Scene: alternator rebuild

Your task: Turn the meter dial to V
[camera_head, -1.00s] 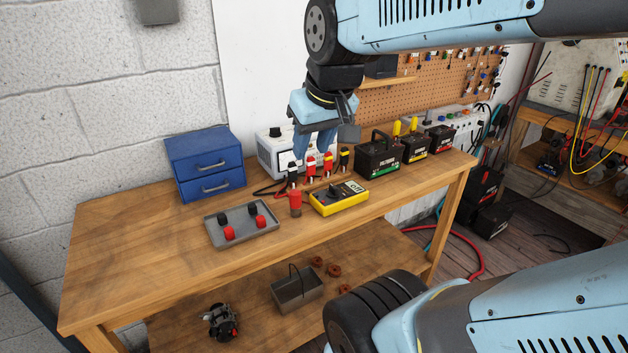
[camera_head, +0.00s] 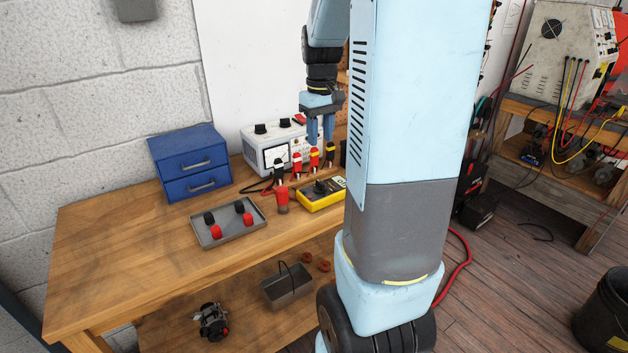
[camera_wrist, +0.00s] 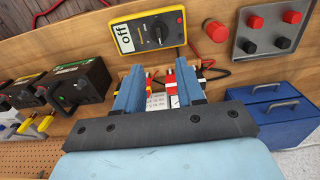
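The yellow multimeter (camera_head: 334,197) lies on the wooden bench, partly hidden by my arm in the head view. Its black dial (camera_head: 321,186) faces up. In the wrist view the meter (camera_wrist: 176,21) is near the top, its display (camera_wrist: 124,38) reads "off", and the dial (camera_wrist: 158,31) is in clear view. The V mark cannot be read. My gripper (camera_head: 321,138) points down above the row of red and black plugs, behind the meter. In the wrist view my gripper (camera_wrist: 159,76) has its two blue fingers apart with nothing held, clear of the dial.
A red cylinder (camera_head: 282,201) stands just left of the meter. Red and black plugs (camera_head: 297,163) and a grey power supply (camera_head: 262,147) stand behind. A grey tray (camera_head: 205,236) with knobs and a blue drawer box (camera_head: 190,163) are left. Black batteries (camera_wrist: 80,83) show in the wrist view.

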